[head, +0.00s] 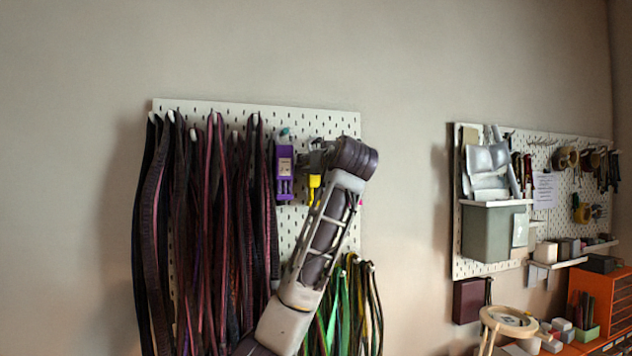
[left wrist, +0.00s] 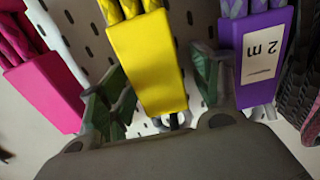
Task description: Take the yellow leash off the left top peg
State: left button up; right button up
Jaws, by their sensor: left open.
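The yellow leash (head: 314,188) hangs on the white pegboard (head: 255,108), mostly hidden behind my left arm in the head view. In the left wrist view its flat yellow block (left wrist: 148,65) lies between the two green-padded fingers of my left gripper (left wrist: 160,95). The gripper (head: 313,156) is open, with a finger on each side of the block. I cannot tell whether either finger touches it. A peg end shows just past the block, partly hidden by my gripper. My right gripper is in neither view.
A purple leash (left wrist: 258,50) labelled "2 m" hangs close on one side, and a pink one (left wrist: 45,90) on the other. Dark straps (head: 205,230) hang at left, green and yellow cords (head: 345,305) lower right. A second pegboard (head: 535,225) with tools is farther right.

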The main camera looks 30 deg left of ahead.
pick_arm(q)
jog(key=c, duration=1.2)
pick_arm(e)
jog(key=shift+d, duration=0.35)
pick_arm(q)
jog(key=shift+r, duration=0.1)
jog(key=shift+r, duration=0.5)
jog(key=shift+s+d+r+b, duration=0.1)
jog(key=shift+d+r+b, duration=0.1)
jog(key=shift+b, duration=0.15)
jog(key=shift+b+v, duration=2.55)
jog(key=shift+v, duration=6.3)
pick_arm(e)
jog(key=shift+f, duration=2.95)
pick_arm(q)
jog(key=shift+a, duration=0.1)
